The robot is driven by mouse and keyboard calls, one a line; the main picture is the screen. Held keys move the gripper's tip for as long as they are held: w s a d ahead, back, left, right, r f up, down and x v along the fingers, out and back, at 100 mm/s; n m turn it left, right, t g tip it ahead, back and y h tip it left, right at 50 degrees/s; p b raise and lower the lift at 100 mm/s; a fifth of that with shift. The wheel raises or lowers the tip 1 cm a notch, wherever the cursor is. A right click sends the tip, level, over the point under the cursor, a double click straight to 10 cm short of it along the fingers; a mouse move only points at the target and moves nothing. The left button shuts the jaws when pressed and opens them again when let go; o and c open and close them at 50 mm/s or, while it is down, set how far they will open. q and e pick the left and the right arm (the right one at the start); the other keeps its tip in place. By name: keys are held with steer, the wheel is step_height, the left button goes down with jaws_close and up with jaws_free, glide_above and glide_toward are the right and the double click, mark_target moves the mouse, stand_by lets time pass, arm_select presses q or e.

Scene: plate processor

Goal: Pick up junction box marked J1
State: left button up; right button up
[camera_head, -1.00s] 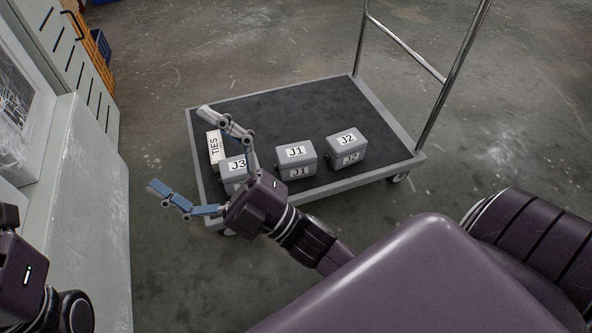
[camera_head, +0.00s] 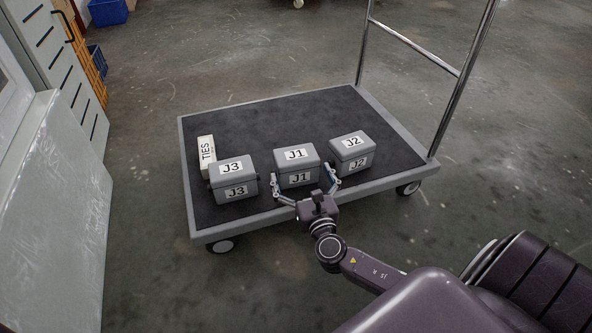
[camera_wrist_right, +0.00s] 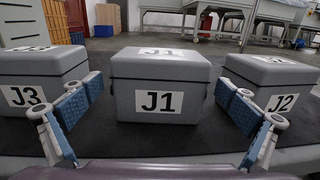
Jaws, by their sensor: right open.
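The grey junction box marked J1 (camera_head: 297,162) stands in the middle of a row on the cart, with J1 labels on its lid and front. It also shows centred in the right wrist view (camera_wrist_right: 160,84). My right gripper (camera_head: 305,181) is open at the cart's front edge, facing the J1 box. In the right wrist view its blue-padded fingers (camera_wrist_right: 158,112) stand left and right in front of the box, with nothing between them touching it that I can see. My left gripper does not show in the head view.
The cart (camera_head: 270,108) has a dark top and a metal handle (camera_head: 457,85) at right. Box J3 (camera_head: 232,178) stands left and box J2 (camera_head: 351,152) right, with narrow gaps beside J1. A white TIES box (camera_head: 206,151) is behind J3. The cart's rear is clear.

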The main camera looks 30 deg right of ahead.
steer(key=b+x, duration=0.2)
steer(key=x, duration=0.1)
steer(key=shift+w+d+f, duration=0.1)
steer(key=shift+w+d, duration=0.05)
steer(key=shift+w, duration=0.2)
steer(key=shift+w+d, duration=0.1)
steer(key=shift+w, duration=0.3)
steer(key=c, duration=1.5)
